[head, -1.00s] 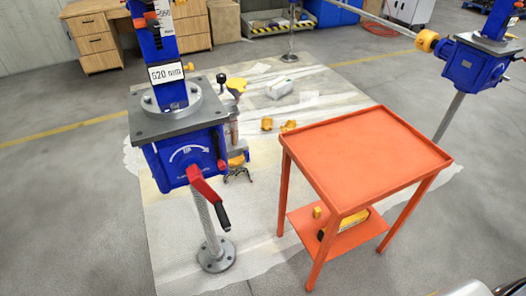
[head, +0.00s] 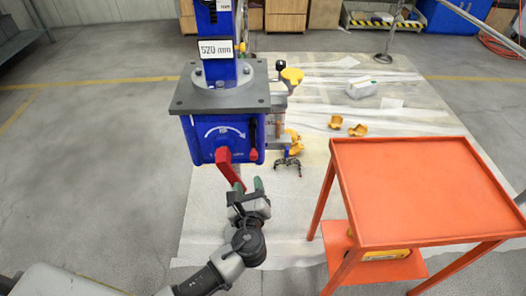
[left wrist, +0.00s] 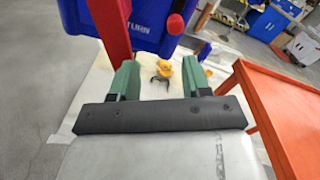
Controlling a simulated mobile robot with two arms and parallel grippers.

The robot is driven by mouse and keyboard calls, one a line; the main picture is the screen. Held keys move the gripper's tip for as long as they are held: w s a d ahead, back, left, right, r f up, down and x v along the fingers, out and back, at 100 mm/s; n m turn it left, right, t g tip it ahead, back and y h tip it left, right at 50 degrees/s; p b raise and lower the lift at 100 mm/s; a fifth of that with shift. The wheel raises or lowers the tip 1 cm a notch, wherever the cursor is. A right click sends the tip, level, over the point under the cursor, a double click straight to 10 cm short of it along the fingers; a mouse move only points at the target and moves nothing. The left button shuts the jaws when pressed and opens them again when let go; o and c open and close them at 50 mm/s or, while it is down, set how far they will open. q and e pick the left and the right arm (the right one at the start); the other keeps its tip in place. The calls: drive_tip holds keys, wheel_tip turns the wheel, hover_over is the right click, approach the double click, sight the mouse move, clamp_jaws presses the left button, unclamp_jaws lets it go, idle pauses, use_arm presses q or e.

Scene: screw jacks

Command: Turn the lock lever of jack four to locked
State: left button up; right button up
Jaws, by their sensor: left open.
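A blue screw jack (head: 213,142) with a 520 mm plate stands at the centre; I see no readable jack number. A black lever with a red knob (head: 253,154), which looks like the lock lever, hangs down on the right of its front face. The knob also shows in the left wrist view (left wrist: 175,24), beyond and above my fingertips. A red crank (head: 230,169) hangs left of it. My left gripper (head: 249,186) is open and empty just below the jack housing, close to the crank's lower end. Its green fingers (left wrist: 160,76) are apart. My right gripper is out of view.
An orange table (head: 420,190) stands to the right, with a yellow item on its lower shelf. Yellow parts (head: 357,130) and a grey-white block (head: 362,88) lie on the pale floor sheet (head: 310,215). Floor to the left is clear.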

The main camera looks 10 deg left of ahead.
sight(254, 159)
use_arm(q)
drive_tip(key=shift+m+t, duration=0.4)
drive_tip(key=shift+m, duration=0.2)
drive_tip(key=x, duration=0.3)
drive_tip(key=d+x, duration=0.1)
drive_tip(key=x, duration=0.3)
drive_tip(key=r+x, duration=0.1)
drive_tip(key=x, duration=0.3)
drive_tip(key=shift+w+d+p, duration=0.15)
drive_tip(key=shift+w+p, duration=0.1)
drive_tip(key=shift+p, duration=0.1)
clamp_jaws()
